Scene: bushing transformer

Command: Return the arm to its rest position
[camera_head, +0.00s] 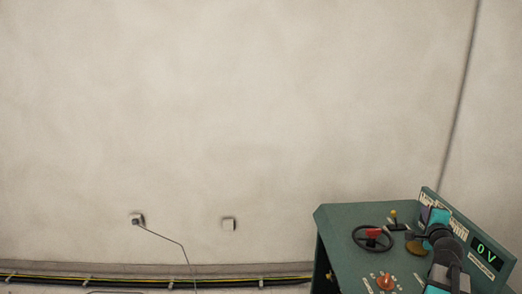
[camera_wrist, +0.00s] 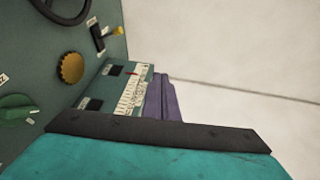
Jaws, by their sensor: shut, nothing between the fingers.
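My arm (camera_head: 440,255), teal and black, reaches over the right part of a green control desk (camera_head: 345,215). My gripper (camera_head: 429,214) is at its far end, in front of the desk's raised back panel. In the wrist view, purple parts of my gripper (camera_wrist: 163,98) show beyond a black and teal edge of my own arm. My gripper is shut and empty. The fingertips are small and partly hidden.
The desk carries a black handwheel (camera_head: 373,238) with a red part, a yellow-tipped lever (camera_head: 395,216), an orange knob (camera_head: 386,282), a brass-coloured knob (camera_wrist: 71,67) and a display (camera_head: 487,253) reading 0 V. A pale wall (camera_head: 200,120) stands behind, with cables (camera_head: 150,280) along its foot.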

